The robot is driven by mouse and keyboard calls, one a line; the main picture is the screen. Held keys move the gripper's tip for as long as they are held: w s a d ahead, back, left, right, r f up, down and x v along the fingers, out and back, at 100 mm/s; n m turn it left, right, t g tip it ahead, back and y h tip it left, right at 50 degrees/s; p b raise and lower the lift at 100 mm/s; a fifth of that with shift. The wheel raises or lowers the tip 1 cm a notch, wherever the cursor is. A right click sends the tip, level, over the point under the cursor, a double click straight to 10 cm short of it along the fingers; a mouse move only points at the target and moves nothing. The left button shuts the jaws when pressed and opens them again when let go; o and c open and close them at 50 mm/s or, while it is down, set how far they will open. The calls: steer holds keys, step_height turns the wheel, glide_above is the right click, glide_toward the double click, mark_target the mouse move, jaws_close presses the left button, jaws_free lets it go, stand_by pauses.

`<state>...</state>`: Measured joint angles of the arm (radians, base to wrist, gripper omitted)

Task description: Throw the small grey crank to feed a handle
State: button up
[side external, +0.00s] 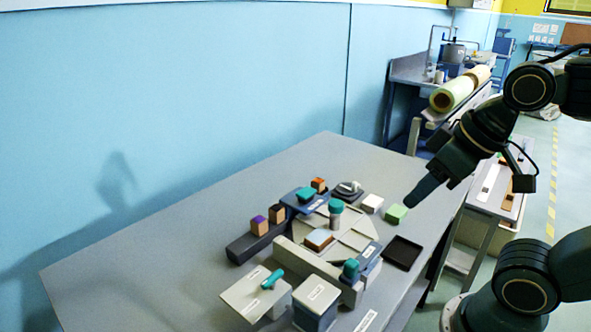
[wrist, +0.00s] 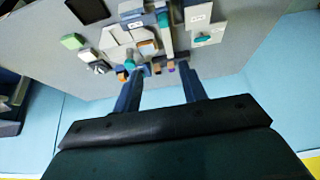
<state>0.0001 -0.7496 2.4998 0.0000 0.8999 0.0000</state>
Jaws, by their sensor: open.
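The small grey crank (side external: 349,186) sits on a dark base at the back of the station in the side view. In the wrist view, what looks like its dark base (wrist: 99,67) is left of the fingers; the crank is too small to make out there. A wooden block with a pale top (side external: 319,239) lies in the middle of the station.
A green block (side external: 396,213) and a white block (side external: 371,203) lie right of the crank. A black tray (side external: 402,253) is nearer the front. Blocks with purple (side external: 259,225) and black tops stand on a dark rail. Several teal-topped parts rise around. The table's left (side external: 130,265) is clear.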

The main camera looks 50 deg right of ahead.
steer(key=w+d+r+m+h, duration=0.1)
steer(key=w+d, duration=0.2)
steer(key=w, duration=0.2)
steer(key=w+d+m, duration=0.2)
steer(key=w+d, duration=0.1)
steer(key=w, duration=0.3)
steer(key=m+g+h, duration=0.2)
steer(key=m, duration=0.4)
glide_above(355, 183)
steer(key=s+a, duration=0.4)
step_height(355, 183, down, 15)
steer(key=shift+d+f, duration=0.1)
steer(key=shift+f, duration=0.15)
steer(key=shift+x, duration=6.85)
steer(key=shift+s+d, duration=0.1)
steer(key=shift+s, duration=0.1)
jaws_close()
